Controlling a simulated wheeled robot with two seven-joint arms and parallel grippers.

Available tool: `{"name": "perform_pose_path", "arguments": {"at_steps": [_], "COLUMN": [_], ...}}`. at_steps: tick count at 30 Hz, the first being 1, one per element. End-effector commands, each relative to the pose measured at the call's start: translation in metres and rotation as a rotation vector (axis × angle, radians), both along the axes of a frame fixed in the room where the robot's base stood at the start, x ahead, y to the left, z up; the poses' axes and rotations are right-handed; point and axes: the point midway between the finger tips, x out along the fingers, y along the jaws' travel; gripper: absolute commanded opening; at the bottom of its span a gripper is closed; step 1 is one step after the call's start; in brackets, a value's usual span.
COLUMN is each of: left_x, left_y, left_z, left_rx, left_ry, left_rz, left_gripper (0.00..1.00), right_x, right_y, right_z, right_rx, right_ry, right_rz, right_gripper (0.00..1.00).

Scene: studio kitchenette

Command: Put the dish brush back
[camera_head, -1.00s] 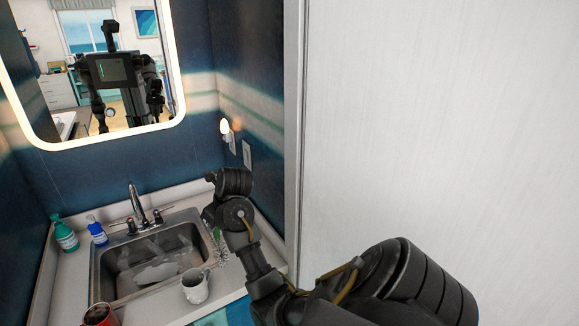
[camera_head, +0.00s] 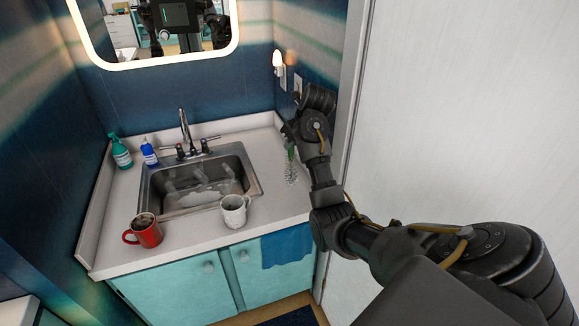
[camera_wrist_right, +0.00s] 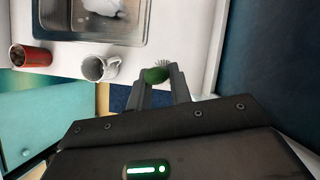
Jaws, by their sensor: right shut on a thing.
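The dish brush (camera_head: 291,167) has a green handle and pale bristles that hang downward over the counter right of the sink. My right gripper (camera_head: 288,132) is shut on the dish brush, mostly hidden behind its own wrist in the head view. In the right wrist view the green brush (camera_wrist_right: 157,75) sits between the two fingertips of my right gripper (camera_wrist_right: 160,84), with bristles just past them. I cannot tell whether the bristles touch the counter. My left gripper is not in view.
The steel sink (camera_head: 251,187) holds foamy water. A white mug (camera_head: 234,211) and a red mug (camera_head: 144,231) stand at the counter's front. Green (camera_head: 121,153) and blue (camera_head: 149,153) bottles stand at left. A white wall panel (camera_head: 450,110) rises close on the right.

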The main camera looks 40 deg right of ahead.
Motion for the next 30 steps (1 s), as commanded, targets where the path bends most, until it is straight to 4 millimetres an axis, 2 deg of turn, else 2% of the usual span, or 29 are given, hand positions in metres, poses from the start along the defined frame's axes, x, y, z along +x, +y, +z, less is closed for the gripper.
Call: {"name": "perform_pose_path", "arguments": {"at_steps": [1, 3, 9, 12, 20, 26, 30], "left_x": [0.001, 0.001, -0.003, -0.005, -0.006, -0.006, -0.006], "left_y": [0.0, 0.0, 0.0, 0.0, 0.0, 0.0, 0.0], "left_z": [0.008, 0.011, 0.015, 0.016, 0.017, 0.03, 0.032], "left_rx": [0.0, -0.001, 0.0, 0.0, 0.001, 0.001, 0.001], "left_ry": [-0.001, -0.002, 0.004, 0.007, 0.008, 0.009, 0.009], "left_rz": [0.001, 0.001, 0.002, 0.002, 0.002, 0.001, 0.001], "left_gripper": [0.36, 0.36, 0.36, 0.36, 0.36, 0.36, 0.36], "right_x": [0.01, 0.022, 0.044, 0.051, 0.056, 0.059, 0.059], "right_y": [-0.005, -0.011, -0.025, -0.03, -0.033, -0.034, -0.035], "right_z": [-0.001, -0.011, -0.045, -0.055, -0.063, -0.086, -0.097], "right_rx": [0.008, 0.008, 0.007, 0.004, 0.002, 0.004, 0.002], "right_ry": [0.003, 0.004, 0.004, 0.002, 0.002, 0.004, 0.001], "right_rz": [-0.001, 0.0, 0.0, 0.0, 0.0, 0.001, 0.0], "right_gripper": [0.0, 0.0, 0.0, 0.0, 0.0, 0.0, 0.0]}}
